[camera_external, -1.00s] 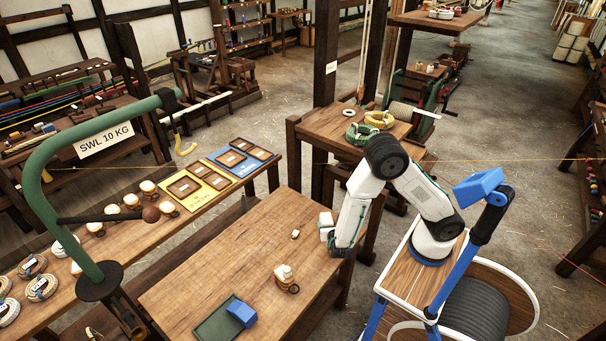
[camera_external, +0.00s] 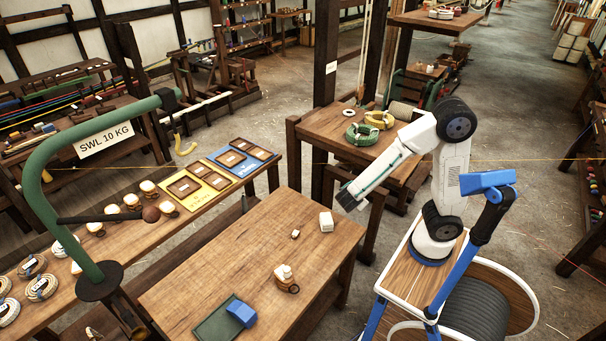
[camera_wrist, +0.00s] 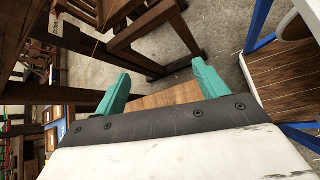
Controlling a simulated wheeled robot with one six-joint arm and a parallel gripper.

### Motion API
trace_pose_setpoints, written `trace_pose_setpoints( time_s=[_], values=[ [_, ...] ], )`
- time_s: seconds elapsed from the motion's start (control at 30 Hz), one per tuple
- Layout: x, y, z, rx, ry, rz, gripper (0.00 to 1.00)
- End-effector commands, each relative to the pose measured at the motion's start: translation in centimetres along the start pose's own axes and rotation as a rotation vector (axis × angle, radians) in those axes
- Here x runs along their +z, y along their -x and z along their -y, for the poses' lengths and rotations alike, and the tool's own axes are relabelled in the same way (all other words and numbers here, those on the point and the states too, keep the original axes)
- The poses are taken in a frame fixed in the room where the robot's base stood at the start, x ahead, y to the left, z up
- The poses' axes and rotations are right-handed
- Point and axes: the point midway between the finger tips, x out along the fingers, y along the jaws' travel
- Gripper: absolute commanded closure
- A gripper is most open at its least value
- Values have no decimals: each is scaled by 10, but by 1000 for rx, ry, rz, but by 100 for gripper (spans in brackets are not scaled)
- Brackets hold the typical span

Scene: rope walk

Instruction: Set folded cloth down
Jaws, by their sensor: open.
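A small white block that looks like the folded cloth (camera_external: 326,221) lies on the wooden table (camera_external: 262,230), near its right back edge. My gripper (camera_external: 347,202) is raised above and to the right of the cloth, apart from it and empty. In the wrist view the two green fingers of my gripper (camera_wrist: 158,88) stand wide apart with nothing between them. The cloth is not seen in the wrist view; a strip of wooden table top (camera_wrist: 168,97) shows there between the fingers.
A white piece with a dark ring (camera_external: 286,277), a small tag (camera_external: 295,234) and a green tray (camera_external: 212,326) with a blue block (camera_external: 241,312) are on the same table. A green crane arm (camera_external: 40,200) stands at left. A bench with rope coils (camera_external: 362,134) is behind.

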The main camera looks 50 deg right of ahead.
Motion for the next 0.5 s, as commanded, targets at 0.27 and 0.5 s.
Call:
trace_pose_setpoints(
  time_s=[0.27, 0.5],
  values=[
    [101, 8, 42, -392, -577, -167, 28],
    [145, 37, 82, -665, -1021, -356, 28]
  ],
)
